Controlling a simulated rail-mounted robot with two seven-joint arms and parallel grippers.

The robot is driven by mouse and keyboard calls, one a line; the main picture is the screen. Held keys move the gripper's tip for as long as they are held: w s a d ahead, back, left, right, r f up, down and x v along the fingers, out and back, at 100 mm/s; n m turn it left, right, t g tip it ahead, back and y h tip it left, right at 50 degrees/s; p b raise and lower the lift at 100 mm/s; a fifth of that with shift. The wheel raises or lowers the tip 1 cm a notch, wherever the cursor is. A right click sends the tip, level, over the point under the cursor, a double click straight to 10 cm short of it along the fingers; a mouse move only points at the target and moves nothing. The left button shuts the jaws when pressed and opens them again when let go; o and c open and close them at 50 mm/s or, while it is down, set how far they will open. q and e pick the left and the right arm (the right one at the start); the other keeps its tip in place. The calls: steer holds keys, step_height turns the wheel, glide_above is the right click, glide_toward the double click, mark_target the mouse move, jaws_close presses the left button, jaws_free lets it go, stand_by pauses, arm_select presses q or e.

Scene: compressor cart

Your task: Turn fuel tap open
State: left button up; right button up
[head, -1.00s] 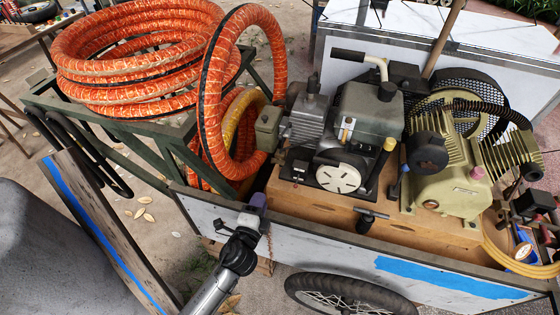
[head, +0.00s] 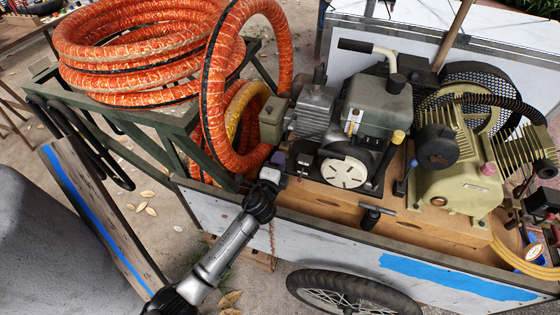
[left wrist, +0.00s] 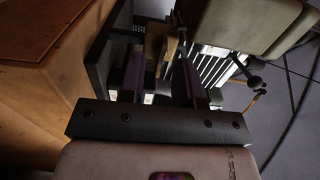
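The engine with its grey-green tank (head: 376,104) stands on the wooden base in the cart. A small pale and brass-coloured fitting (head: 352,122) sits on its front below the tank top; I cannot tell for sure that it is the fuel tap. My left gripper (head: 277,160) is over the cart's near side, left of the engine's round white recoil cover (head: 344,172) and below that fitting. In the left wrist view its two purple-padded fingers (left wrist: 160,72) stand apart, with dark engine parts beyond. Nothing is clearly held. My right gripper is out of view.
A hanging orange hose coil (head: 212,90) is close to the left of the engine. The cart's near wall (head: 320,235) runs under my left arm. A compressor (head: 455,180) with a black hose stands to the right. A T-handle (head: 375,213) sticks out in front.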

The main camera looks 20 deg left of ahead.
arm_select(q)
steer(key=shift+w, duration=0.6)
jaws_close()
